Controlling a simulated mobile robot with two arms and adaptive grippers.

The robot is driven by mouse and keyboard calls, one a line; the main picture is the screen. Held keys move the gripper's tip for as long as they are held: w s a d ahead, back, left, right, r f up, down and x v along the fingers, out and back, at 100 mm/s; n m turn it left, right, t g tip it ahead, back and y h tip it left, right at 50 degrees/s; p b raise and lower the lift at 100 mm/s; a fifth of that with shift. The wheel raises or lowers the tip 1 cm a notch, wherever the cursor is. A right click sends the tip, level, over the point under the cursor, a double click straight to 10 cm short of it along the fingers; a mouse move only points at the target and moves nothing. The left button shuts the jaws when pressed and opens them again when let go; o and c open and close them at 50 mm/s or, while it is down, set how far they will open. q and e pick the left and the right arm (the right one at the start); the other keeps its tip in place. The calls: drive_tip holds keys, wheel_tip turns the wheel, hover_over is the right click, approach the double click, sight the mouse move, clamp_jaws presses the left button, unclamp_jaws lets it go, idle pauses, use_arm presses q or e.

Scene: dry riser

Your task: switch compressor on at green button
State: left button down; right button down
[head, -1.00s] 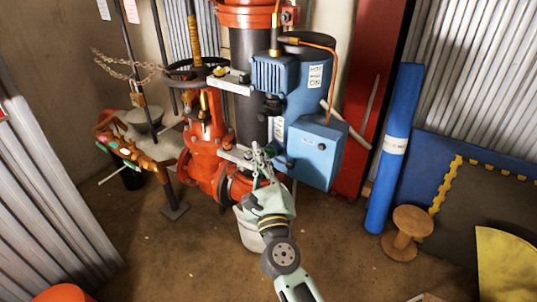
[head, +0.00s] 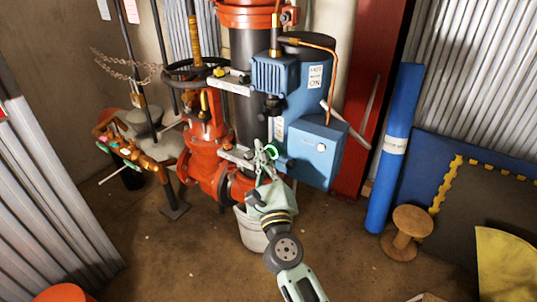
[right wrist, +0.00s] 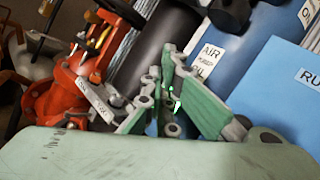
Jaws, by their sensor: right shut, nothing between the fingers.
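The blue compressor (head: 313,155) stands in front of the dark vertical pipe, with a label ending in "ON" on its upper body. Its green button (head: 272,152) shows as a bright lit green ring on the left side of the lower blue box. A small pale lamp (head: 321,147) glows on the box front. My right gripper (head: 263,150) is shut and empty, its fingertips at the button; I cannot tell whether they touch it. In the right wrist view the closed fingers (right wrist: 168,95) partly hide the green glow. My left gripper is not in view.
Red valve pipework (head: 205,150) with a handwheel stands left of the compressor. A white bucket (head: 250,236) is below my right gripper. A blue roll (head: 395,150) and a wooden spool (head: 407,232) are on the right. The floor in front is mostly clear.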

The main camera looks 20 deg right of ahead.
drive_tip(key=shift+s+a, duration=0.1)
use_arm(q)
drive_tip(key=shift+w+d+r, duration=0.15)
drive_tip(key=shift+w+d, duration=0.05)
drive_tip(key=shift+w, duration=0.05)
use_arm(e)
drive_tip(key=shift+s+a, duration=0.5)
drive_tip(key=shift+a, duration=0.15)
drive_tip(key=shift+f, duration=0.1)
